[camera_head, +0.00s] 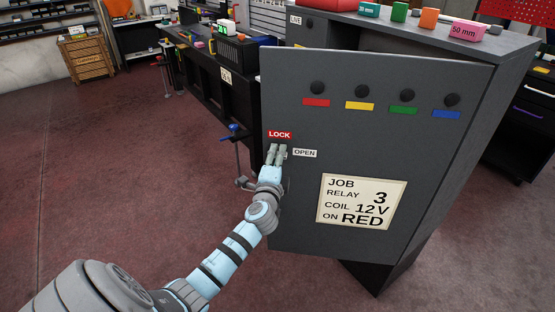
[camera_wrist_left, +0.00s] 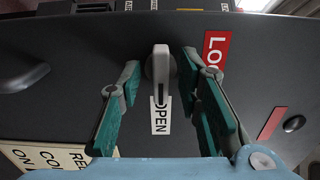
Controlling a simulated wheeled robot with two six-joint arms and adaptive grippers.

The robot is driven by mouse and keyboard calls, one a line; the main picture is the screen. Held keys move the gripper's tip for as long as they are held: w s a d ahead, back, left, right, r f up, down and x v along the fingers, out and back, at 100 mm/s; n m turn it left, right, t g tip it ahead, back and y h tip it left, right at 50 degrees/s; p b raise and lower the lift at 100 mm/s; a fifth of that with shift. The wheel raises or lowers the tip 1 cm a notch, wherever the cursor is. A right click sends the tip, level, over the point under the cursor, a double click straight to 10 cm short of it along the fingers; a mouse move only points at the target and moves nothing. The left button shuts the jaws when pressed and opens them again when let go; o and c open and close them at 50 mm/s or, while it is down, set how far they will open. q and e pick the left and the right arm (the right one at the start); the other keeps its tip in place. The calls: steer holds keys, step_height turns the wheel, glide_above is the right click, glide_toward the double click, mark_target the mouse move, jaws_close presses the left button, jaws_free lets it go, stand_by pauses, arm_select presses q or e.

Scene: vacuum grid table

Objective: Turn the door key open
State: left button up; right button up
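My left gripper (camera_head: 277,150) is at the dark grey cabinet door (camera_head: 360,120), just below the red LOCK label (camera_head: 279,135) and left of the white OPEN label (camera_head: 305,153). In the left wrist view, the pale grey key (camera_wrist_left: 161,66) stands between the two teal-padded fingers, with a gap on each side. The fingers are open and not pressing on it. The key's long side runs toward the OPEN label (camera_wrist_left: 160,118) and overlaps its edge; LOCK (camera_wrist_left: 215,55) is off to the right. In the head view the gripper hides the key. My right gripper is out of view.
The door carries several black knobs (camera_head: 360,89) over coloured strips and a job card (camera_head: 361,202). Coloured blocks (camera_head: 429,18) sit on the cabinet top. The floor (camera_head: 110,170) to the left is clear.

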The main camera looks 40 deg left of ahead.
arm_select(q)
jaws_close()
steer(key=shift+n+b, duration=0.3)
steer(key=shift+n, duration=0.2)
jaws_free()
steer(key=v, duration=1.2)
steer(key=shift+s, duration=0.1)
